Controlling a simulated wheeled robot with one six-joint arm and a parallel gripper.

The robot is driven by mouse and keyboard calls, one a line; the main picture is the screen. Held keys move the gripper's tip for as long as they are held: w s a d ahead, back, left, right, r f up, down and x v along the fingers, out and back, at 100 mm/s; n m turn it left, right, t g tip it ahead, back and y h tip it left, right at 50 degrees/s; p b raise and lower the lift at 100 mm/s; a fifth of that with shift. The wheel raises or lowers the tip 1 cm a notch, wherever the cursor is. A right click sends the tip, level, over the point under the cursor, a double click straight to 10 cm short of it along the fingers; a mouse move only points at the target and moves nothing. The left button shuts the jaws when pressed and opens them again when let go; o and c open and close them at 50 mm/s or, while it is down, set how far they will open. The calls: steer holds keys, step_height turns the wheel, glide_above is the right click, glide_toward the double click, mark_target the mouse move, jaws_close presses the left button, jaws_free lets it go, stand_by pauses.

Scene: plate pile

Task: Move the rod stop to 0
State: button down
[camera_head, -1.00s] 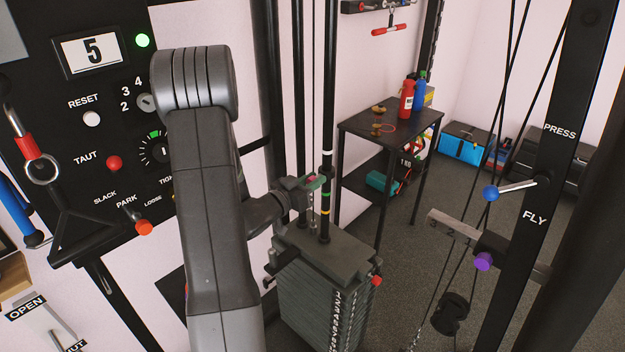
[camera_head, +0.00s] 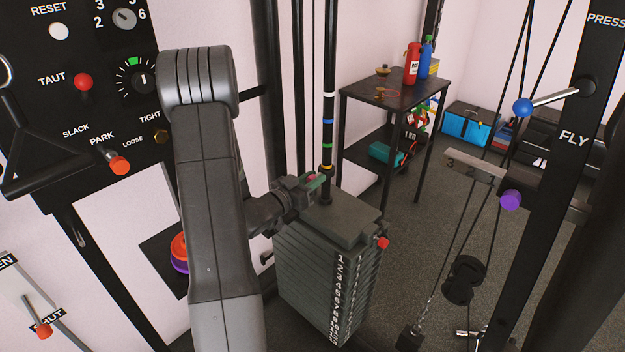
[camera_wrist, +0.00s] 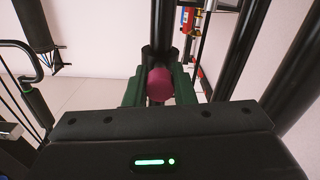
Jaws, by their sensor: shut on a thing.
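The rod stop is a dark collar with a pink knob; the knob shows at my gripper's fingertips in the head view. In the wrist view the pink knob (camera_wrist: 160,84) sits between the green finger pads, with the dark collar behind it. My gripper (camera_head: 315,181) is shut on the knob. The collar (camera_head: 326,187) is low on the black rod (camera_head: 327,108), just under the yellow band and close above the weight stack's top plate (camera_head: 345,215). White, blue, green and yellow bands show above it. No 0 mark is readable.
The weight stack (camera_head: 320,285) stands below my gripper, with a red knob (camera_head: 383,243) at its side. A control panel (camera_head: 60,130) is on the left. A dark side table (camera_head: 375,93) is behind.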

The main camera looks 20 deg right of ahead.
steer(key=shift+s+f, duration=0.1)
steer(key=shift+f, duration=0.2)
steer(key=c, duration=1.2)
jaws_free()
steer(key=shift+r, duration=0.1)
steer(key=shift+a, duration=0.25)
steer(key=v, duration=1.3)
steer(key=shift+a, duration=0.2)
steer(key=shift+d, duration=0.1)
steer(key=x, duration=1.3)
steer(key=shift+d+r, duration=0.1)
steer(key=shift+d, duration=0.3)
steer(key=shift+a+r, duration=0.1)
steer(key=shift+r, duration=0.05)
